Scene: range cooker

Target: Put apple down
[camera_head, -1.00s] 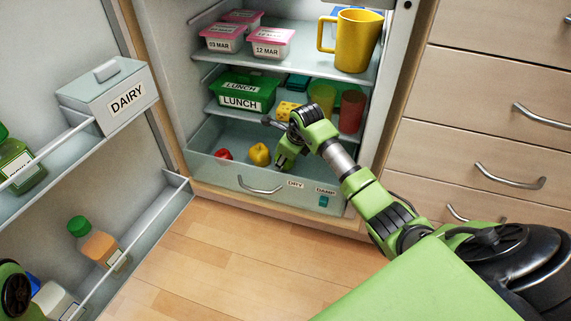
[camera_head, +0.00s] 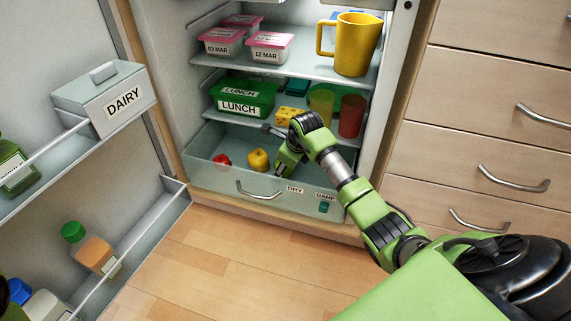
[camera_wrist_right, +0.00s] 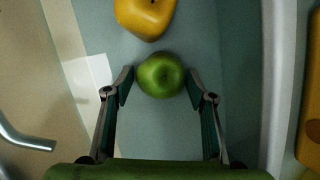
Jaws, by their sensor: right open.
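A green apple (camera_wrist_right: 160,75) lies on the floor of the fridge drawer (camera_head: 225,178), in the right wrist view. My right gripper (camera_head: 286,166) reaches down into the drawer. Its fingers are open, one on each side of the apple; a narrow gap shows beside the left fingertip, and contact on the right is hard to tell. In the head view the apple is hidden behind the gripper. My left gripper is not in view.
A yellow pepper (camera_head: 258,160) lies just beyond the apple, and a red one (camera_head: 221,160) lies further left. The shelf above holds a green lunch box (camera_head: 243,98), cheese (camera_head: 287,115) and cups. The open fridge door stands at left.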

